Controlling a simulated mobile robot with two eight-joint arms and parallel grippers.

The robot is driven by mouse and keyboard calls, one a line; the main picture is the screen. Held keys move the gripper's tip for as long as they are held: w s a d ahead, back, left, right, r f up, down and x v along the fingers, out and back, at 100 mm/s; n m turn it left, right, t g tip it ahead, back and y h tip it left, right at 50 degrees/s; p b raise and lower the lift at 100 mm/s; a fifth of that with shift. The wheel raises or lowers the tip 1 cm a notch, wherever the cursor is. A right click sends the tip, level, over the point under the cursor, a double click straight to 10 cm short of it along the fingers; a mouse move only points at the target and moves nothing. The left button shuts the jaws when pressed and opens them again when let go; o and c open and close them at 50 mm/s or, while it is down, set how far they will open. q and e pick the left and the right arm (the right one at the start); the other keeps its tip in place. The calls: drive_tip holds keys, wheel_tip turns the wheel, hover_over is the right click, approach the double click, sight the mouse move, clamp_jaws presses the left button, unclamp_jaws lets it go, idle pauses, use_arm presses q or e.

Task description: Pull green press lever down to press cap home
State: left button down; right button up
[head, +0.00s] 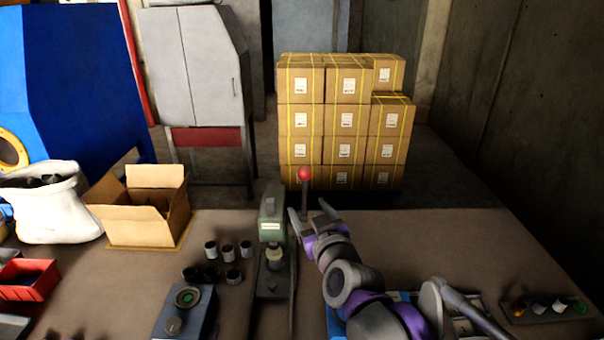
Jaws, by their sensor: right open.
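The green press (271,222) stands upright on the bench near the middle. Its lever (304,176) rises at the press's right side and ends in a red ball knob. My right gripper (311,211) is open just right of the press. Its two fingers show on either side of the lever's shaft, below the knob; I cannot tell whether they touch it. A pale round part (274,255) sits under the press head, and I cannot tell if it is the cap. My left gripper is not in view.
Several small dark and pale cups (228,252) stand left of the press. A grey-blue device (185,312) with a green-centred dial is at front left. An open cardboard box (140,226) and a white sack (52,210) stand farther left. A small tray (516,316) lies at right.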

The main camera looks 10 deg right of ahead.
sight(306, 176)
drive_tip(key=shift+m+t+h, duration=0.3)
drive_tip(key=shift+t+h, duration=0.3)
drive_tip(key=shift+t, duration=0.1)
drive_tip(key=w+r, duration=0.1)
drive_tip(key=w+d+r, duration=0.1)
drive_tip(key=w+r, duration=0.1)
drive_tip(key=shift+r, duration=0.1)
drive_tip(key=w+p, duration=0.1)
drive_tip(key=w, duration=0.9)
drive_tip(key=shift+w, duration=0.15)
clamp_jaws()
